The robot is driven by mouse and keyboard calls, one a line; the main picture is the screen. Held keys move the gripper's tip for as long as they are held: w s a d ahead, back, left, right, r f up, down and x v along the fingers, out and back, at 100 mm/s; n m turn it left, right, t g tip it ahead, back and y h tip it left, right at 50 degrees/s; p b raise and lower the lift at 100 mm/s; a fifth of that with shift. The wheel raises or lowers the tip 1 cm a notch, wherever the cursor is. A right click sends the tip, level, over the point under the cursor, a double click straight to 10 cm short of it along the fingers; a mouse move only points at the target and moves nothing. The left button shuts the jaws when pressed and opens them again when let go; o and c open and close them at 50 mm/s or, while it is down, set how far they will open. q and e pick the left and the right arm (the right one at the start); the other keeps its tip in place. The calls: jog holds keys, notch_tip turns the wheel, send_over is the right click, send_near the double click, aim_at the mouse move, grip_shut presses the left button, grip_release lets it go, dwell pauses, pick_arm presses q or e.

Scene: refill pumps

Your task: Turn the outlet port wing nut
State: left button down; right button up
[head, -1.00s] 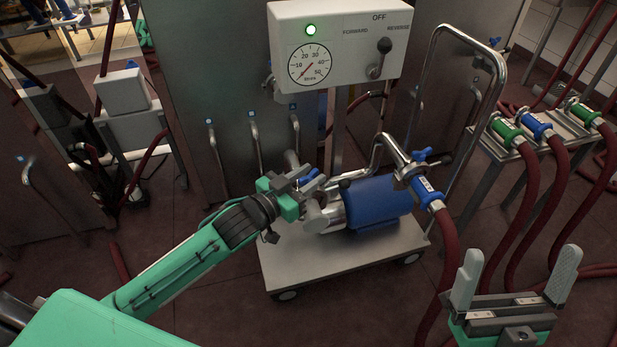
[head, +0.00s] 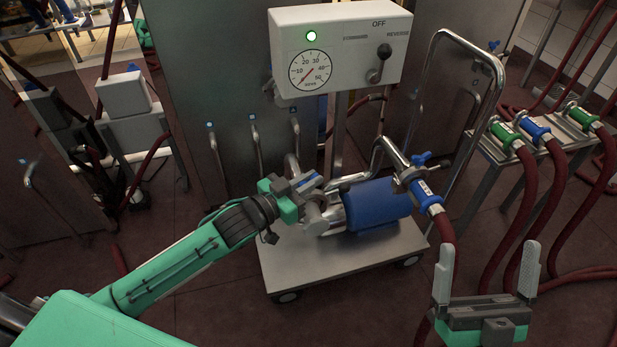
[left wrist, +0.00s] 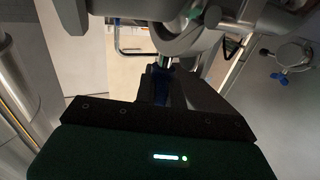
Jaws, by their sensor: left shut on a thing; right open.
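My left gripper (head: 312,184) is at the port on the left end of the pump on the cart, shut on a small blue wing nut (head: 317,178). In the left wrist view the blue of this nut (left wrist: 162,84) shows between the fingers, under the grey metal of the port; most of it is hidden. Another blue wing nut (head: 421,158) sits at the top of the bent steel pipe, by the hose coupling, apart from both grippers. My right gripper (head: 486,285) is open and empty at the lower right, in front of the red hose.
The pump's blue motor (head: 378,205) lies on the steel cart (head: 340,262). A control box (head: 345,48) with gauge and lever stands above it. Steel tanks (head: 225,100) stand behind. A hose rack (head: 485,150) with several red hoses is at right. The floor at front is clear.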

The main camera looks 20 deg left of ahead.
pick_arm(q)
jog(key=shift+r+m+g+h+p, duration=0.2)
jog(key=shift+m+g+h+p, duration=0.65)
jog(key=shift+h+p, duration=0.35)
jog(key=shift+m+g+h+p, duration=0.95)
jog(key=shift+m+g+h, duration=0.2)
jog(key=shift+g, duration=0.1)
jog(key=shift+f, duration=0.15)
pick_arm(e)
jog(key=s+a+f+g, duration=0.1)
jog(key=a+f+g, duration=0.2)
jog(key=f+g, duration=0.3)
jog(key=a+f+g+h, duration=0.1)
jog(key=a+f+g, duration=0.2)
jog(key=f+g, duration=0.4)
notch_tip(320, 180, down, 7)
jog(key=shift+s+r, duration=0.1)
jog(key=shift+s, duration=0.25)
pick_arm(q)
jog(key=c, duration=1.5)
grip_release()
jog(key=shift+d, duration=0.1)
pick_arm(e)
jog(key=shift+d, duration=0.1)
